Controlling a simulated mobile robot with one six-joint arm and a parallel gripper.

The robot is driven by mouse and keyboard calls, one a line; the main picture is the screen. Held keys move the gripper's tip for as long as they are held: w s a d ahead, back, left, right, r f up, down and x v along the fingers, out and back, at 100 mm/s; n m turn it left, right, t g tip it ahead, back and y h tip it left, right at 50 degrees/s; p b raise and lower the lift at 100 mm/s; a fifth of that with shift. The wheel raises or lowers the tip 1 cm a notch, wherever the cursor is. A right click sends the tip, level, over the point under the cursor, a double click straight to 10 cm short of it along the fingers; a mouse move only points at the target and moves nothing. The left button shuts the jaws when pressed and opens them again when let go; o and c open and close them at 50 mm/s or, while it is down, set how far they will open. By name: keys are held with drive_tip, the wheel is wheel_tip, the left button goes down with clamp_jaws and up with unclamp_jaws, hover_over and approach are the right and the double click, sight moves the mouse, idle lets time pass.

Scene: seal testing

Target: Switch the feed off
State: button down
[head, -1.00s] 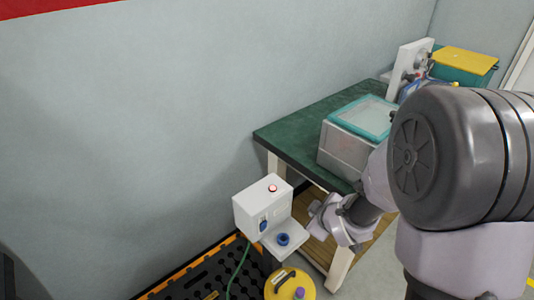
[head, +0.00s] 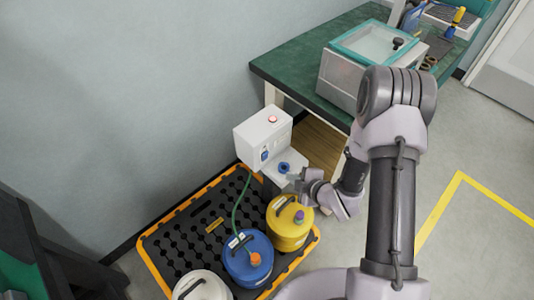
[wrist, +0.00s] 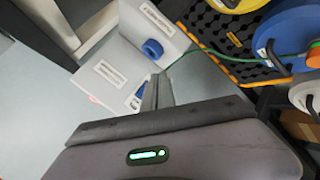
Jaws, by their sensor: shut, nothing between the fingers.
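A white box (head: 263,138) with a red round button or lamp (head: 272,119) on top stands beside the green-topped bench. A blue fitting (head: 265,155) is on its front. A white ledge beside it carries a blue knob (head: 284,167), which also shows in the wrist view (wrist: 152,49). I cannot tell the knob's setting. My gripper (head: 303,184) is just right of the ledge. In the wrist view the shut, empty fingers (wrist: 157,91) point toward the white box and overlap its edge; I cannot tell whether they touch it.
A blue drum (head: 248,262), a yellow drum (head: 289,228) and a white drum (head: 203,287) stand on a black, orange-edged pallet (head: 190,228). A green hose (head: 238,205) runs from the box toward the blue drum. The green bench (head: 290,70) holds a clear-lidded case (head: 345,75).

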sight(267, 157)
drive_tip(key=w+a, duration=0.5)
drive_tip(key=shift+r, duration=0.4)
drive_tip(key=shift+w+a+r, duration=0.1)
drive_tip(key=shift+w+a, duration=0.2)
drive_tip(key=shift+a, duration=0.05)
drive_tip(key=shift+w, duration=0.1)
idle(1.4)
drive_tip(key=shift+w+a, duration=0.2)
drive_tip(key=shift+a, duration=0.1)
drive_tip(key=shift+w+a, duration=0.2)
idle(0.6)
drive_tip(key=shift+s+d+b, duration=0.5)
drive_tip(key=shift+d, duration=0.05)
